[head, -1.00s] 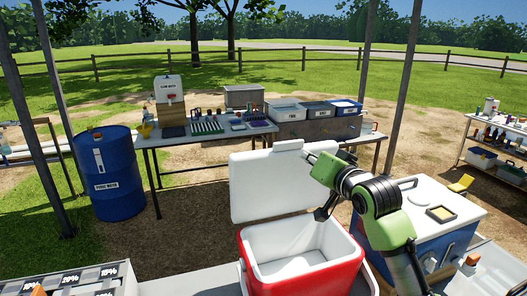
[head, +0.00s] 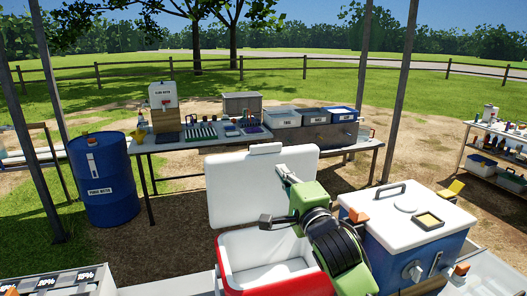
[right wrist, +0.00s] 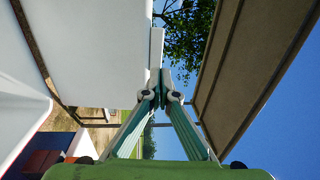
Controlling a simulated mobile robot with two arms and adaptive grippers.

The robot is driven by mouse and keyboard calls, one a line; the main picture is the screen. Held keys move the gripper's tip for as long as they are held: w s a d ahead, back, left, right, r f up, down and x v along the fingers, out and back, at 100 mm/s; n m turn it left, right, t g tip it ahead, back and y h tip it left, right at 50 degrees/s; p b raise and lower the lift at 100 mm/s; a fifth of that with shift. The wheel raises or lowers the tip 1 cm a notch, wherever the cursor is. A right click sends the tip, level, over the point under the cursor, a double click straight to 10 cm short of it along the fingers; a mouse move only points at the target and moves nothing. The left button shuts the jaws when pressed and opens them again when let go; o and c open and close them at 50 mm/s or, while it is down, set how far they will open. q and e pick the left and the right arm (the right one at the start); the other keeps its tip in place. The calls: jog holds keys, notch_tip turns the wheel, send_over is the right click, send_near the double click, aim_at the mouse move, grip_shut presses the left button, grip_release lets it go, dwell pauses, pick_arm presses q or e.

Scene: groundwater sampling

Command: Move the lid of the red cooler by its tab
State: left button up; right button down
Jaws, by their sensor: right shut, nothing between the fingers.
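The red cooler (head: 238,283) stands at the bottom middle of the head view with its white inside open to view. Its white lid (head: 235,190) stands upright at the back. A pale tab (head: 265,148) sticks up from the lid's top edge; it also appears in the right wrist view (right wrist: 157,48). My right gripper (head: 284,170) is in front of the lid's upper right part, just below and right of the tab. Its fingers (right wrist: 158,88) are shut and empty, close to the tab; contact cannot be told. My right arm hides part of the cooler and lid. My left gripper is out of view.
A blue cooler (head: 395,255) with a white lid stands close on the right. Behind is a table (head: 215,143) with bins and sampling gear. A blue drum (head: 105,185) stands at the left. A post (head: 390,120) rises behind the blue cooler.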

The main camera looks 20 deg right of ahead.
aim_at(266, 148)
jog(key=w+p, duration=0.1)
jog(key=w, duration=0.2)
jog(key=w+p, duration=0.1)
jog(key=w, duration=0.2)
jog(key=w+r+p, duration=0.1)
jog(key=w+p, duration=0.1)
jog(key=w, duration=0.2)
jog(key=shift+w+a, duration=0.1)
jog(key=shift+w+p, duration=0.3)
jog(key=shift+w, duration=0.3)
jog(key=shift+w, duration=0.15)
jog(key=shift+w, duration=0.3)
jog(key=w+b, duration=0.1)
jog(key=w, duration=0.1)
jog(key=w+b, duration=0.1)
jog(key=w, duration=0.2)
jog(key=shift+w+a+r+b, duration=0.1)
jog(key=shift+a+r+b, duration=0.1)
jog(key=shift+b, duration=0.15)
jog(key=shift+d, duration=0.1)
